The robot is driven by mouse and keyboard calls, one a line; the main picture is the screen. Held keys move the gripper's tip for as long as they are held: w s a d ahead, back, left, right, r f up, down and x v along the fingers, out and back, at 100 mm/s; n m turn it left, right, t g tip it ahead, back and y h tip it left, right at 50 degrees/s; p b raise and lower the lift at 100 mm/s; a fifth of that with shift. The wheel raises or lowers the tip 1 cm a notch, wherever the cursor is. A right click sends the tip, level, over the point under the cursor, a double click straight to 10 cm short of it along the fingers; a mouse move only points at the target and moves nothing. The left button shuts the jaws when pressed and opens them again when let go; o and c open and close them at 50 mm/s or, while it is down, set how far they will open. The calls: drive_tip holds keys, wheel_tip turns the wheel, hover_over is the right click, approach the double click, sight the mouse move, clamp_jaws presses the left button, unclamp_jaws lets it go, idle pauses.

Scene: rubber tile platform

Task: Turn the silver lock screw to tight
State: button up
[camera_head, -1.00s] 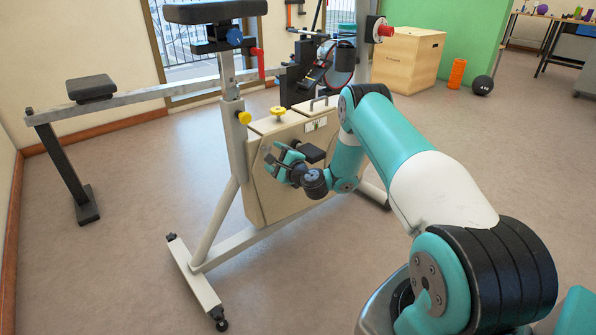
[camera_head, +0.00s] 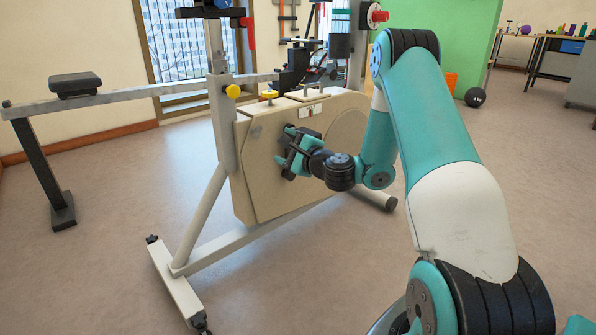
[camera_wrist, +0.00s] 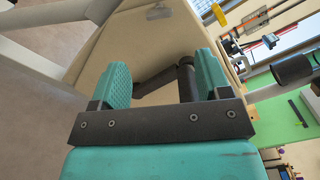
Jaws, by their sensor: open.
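I cannot make out a silver lock screw for certain. A small greyish spot (camera_head: 256,131) shows on the left of the bike's beige housing (camera_head: 262,175), too small to identify.
Yellow knobs sit on the frame post (camera_head: 233,91) and housing top (camera_head: 269,95). A red knob (camera_head: 378,16) is at the upper right. The bike's front foot (camera_head: 175,280) and a rail on a black stand (camera_head: 50,180) are left.

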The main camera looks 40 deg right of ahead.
drive_tip(key=shift+s+b, duration=1.9)
drive_tip(key=shift+s, duration=0.2)
